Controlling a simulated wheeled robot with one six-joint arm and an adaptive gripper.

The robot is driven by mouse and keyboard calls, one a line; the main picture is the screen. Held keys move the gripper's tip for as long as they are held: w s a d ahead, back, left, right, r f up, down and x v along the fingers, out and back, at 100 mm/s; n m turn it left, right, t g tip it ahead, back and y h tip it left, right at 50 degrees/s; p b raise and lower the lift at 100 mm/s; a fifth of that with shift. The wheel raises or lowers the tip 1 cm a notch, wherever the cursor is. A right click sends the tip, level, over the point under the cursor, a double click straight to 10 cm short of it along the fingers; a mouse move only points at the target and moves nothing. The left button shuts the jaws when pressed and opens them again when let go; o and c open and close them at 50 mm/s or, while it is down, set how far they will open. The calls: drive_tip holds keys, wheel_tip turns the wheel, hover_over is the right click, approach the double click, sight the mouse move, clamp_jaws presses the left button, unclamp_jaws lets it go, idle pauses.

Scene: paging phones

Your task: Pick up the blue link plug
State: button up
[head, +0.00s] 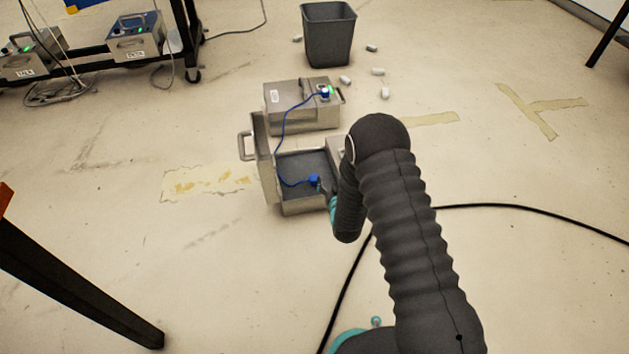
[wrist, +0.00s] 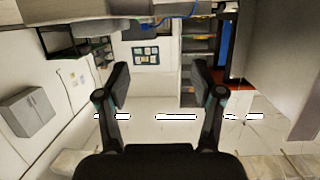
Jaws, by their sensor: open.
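The blue link plug (head: 314,181) lies in the open metal case (head: 300,208) on the floor, near its right side. A blue cable (head: 276,150) runs from it up to the closed metal case (head: 302,118) behind. My gripper (head: 326,187) is just right of the plug, partly hidden by my arm; whether it touches the plug cannot be told. In the wrist view my gripper (wrist: 158,90) has its two fingers spread with nothing between them. Some blue cable (wrist: 180,18) shows at the top edge there; the plug is not clear in that view.
The open case's raised lid (head: 262,158) stands at its left. A dark bin (head: 328,35) and several small white pieces lie behind. A black cable (head: 520,208) crosses the floor at right. A rack with devices (head: 135,38) is at the back left.

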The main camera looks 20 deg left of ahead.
drive_tip(key=y, duration=0.1)
approach(315, 182)
drive_tip(key=v, duration=0.2)
drive_tip(key=shift+n, duration=0.3)
drive_tip(key=b+x, duration=0.1)
drive_tip(key=x, duration=1.3)
drive_tip(key=c, duration=1.3)
